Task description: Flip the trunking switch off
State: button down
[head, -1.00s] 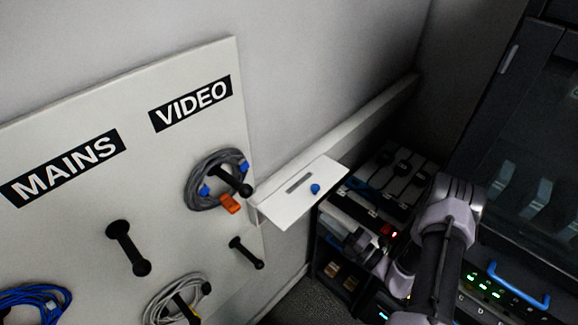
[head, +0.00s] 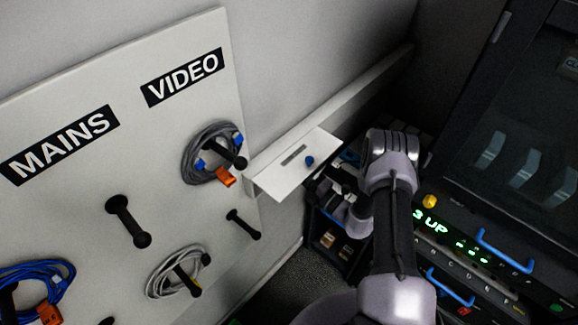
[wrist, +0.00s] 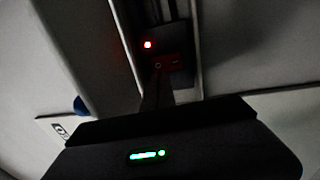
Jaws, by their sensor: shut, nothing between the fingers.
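The trunking switch is a red rocker (wrist: 168,63) with a mark at each end, in a dark housing on the pale trunking in the wrist view. A small red light (wrist: 148,44) glows beside it. Which way the rocker is tipped is too dark to tell. My gripper (wrist: 157,84) is shut and empty, its dark fingers pointing up at the switch, close below it in the picture. Contact cannot be told. In the head view the trunking (head: 352,97) runs along the wall; the switch cannot be made out there, and my arm hides part of that area.
A white plate with a slot and blue knob (head: 287,178) juts out below the trunking. A pegboard (head: 90,235) with coiled cables stands left. A dark rack with blue handles (head: 505,252) is at right, with black equipment (head: 330,238) beside my arm.

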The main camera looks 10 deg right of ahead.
jog(key=shift+x, duration=1)
jog(key=shift+r, duration=0.1)
jog(key=shift+r+b, duration=0.45)
jog(key=shift+b, duration=0.45)
jog(key=shift+w+a+r, duration=0.1)
